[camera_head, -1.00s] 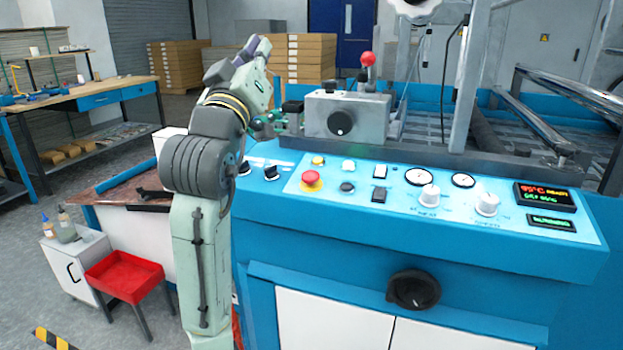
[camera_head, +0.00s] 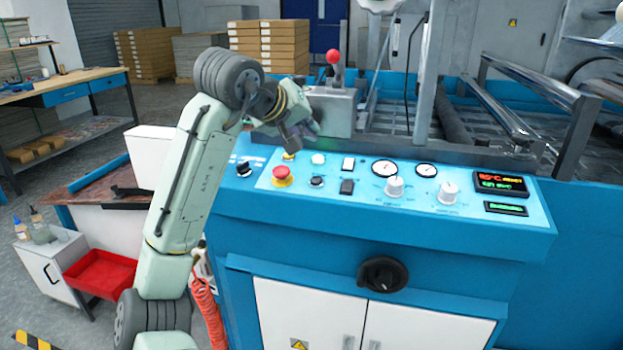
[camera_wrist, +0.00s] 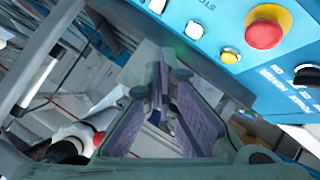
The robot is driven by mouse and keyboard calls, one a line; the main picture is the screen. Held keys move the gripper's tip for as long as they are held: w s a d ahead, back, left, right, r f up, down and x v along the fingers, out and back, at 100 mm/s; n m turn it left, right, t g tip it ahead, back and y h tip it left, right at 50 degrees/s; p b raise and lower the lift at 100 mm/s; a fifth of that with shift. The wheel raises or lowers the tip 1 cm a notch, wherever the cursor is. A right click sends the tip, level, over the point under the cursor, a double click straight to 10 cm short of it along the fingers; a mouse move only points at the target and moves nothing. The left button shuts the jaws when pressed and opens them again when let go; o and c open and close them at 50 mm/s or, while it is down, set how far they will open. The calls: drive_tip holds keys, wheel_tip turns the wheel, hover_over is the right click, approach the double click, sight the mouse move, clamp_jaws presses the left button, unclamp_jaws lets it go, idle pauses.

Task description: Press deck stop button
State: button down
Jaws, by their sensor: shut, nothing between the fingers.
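The blue control panel (camera_head: 440,215) carries a red mushroom button on a yellow base (camera_head: 283,173), a small yellow button (camera_head: 289,155), a round white button (camera_head: 318,158) and a round black button (camera_head: 316,181). I cannot read which is labelled deck stop. In the wrist view the red button (camera_wrist: 266,27) is at the upper right, with the yellow button (camera_wrist: 230,56) and white button (camera_wrist: 194,30) to its left. My gripper (camera_head: 316,128) is above the panel's back edge, partly hidden by my wrist. In the wrist view its fingers (camera_wrist: 160,80) are together and empty, apart from these buttons.
A grey box with a red-knobbed lever (camera_head: 333,58) stands behind my gripper. White and black square switches, gauges (camera_head: 384,168), white knobs (camera_head: 395,187) and a display (camera_head: 500,183) lie to the right. Metal rollers (camera_head: 510,120) are behind. A black rotary handle (camera_head: 382,274) sticks out below.

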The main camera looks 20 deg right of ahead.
drive_tip(key=shift+f, duration=0.1)
drive_tip(key=b, duration=0.6)
hover_over(312, 182)
drive_tip(key=f, duration=0.6)
drive_tip(key=shift+s+a+f, duration=0.15)
drive_tip(key=shift+a+f, duration=0.1)
drive_tip(key=shift+f, duration=0.05)
drive_tip(key=shift+w+d+f, duration=0.15)
drive_tip(key=shift+w+f, duration=0.05)
drive_tip(key=shift+f, duration=0.8)
drive_tip(key=shift+w+f, duration=0.1)
drive_tip(key=shift+f, duration=0.2)
drive_tip(key=shift+d+f, duration=0.1)
drive_tip(key=shift+f, duration=0.3)
idle(0.3)
idle(0.4)
drive_tip(key=shift+r+p, duration=0.65)
drive_tip(key=shift+r, duration=0.2)
